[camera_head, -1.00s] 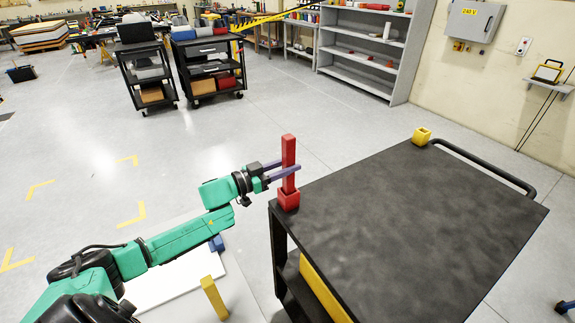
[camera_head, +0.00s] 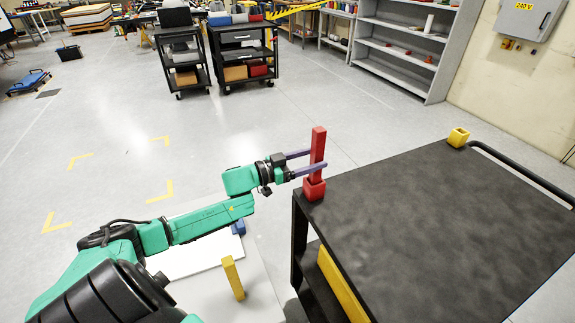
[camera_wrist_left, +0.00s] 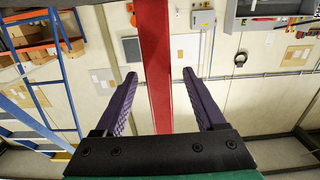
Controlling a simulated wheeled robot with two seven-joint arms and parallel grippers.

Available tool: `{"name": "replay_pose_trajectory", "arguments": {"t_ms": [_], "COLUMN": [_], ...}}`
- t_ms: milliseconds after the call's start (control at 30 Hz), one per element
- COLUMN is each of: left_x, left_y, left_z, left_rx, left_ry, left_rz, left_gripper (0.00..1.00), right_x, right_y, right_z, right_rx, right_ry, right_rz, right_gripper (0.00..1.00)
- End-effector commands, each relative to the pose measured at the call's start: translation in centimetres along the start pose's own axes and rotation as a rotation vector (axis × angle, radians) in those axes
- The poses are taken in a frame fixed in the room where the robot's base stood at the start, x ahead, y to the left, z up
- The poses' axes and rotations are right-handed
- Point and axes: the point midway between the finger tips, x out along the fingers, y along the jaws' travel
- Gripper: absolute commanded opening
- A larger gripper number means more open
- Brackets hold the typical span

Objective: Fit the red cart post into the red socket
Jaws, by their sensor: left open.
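The red post (camera_head: 318,150) stands upright in the red socket (camera_head: 314,189) at the near left corner of the black cart top (camera_head: 420,215). The post's lower end is hidden inside the socket. My left gripper (camera_head: 307,160) is open, with its purple fingers on either side of the post. In the left wrist view the red post (camera_wrist_left: 155,65) runs between the fingers of the gripper (camera_wrist_left: 158,80), with a clear gap on both sides. My right gripper is not in view.
A yellow socket (camera_head: 458,137) sits at the cart's far corner, beside the black handle (camera_head: 520,172). A yellow post (camera_head: 232,277) and a blue piece (camera_head: 238,227) stand by a white board (camera_head: 195,257) left of the cart.

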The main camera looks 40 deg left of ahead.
Motion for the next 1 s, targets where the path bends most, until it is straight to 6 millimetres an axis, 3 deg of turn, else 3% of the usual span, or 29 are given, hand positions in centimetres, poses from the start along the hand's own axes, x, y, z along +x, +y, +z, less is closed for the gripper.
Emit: {"name": "replay_pose_trajectory", "arguments": {"t_ms": [700,1000], "left_x": [-12.4,-13.1], "left_y": [0.1,0.1], "left_z": [-0.1,-0.1], "left_rx": [-0.001,0.003], "left_ry": [-0.001,0.001], "left_rz": [0.002,0.003], "left_gripper": [0.72,0.72], "right_x": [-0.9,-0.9], "right_y": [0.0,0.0], "right_z": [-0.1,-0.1], "right_rx": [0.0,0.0], "right_ry": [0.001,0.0], "right_rz": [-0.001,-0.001], "right_gripper": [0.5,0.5]}}
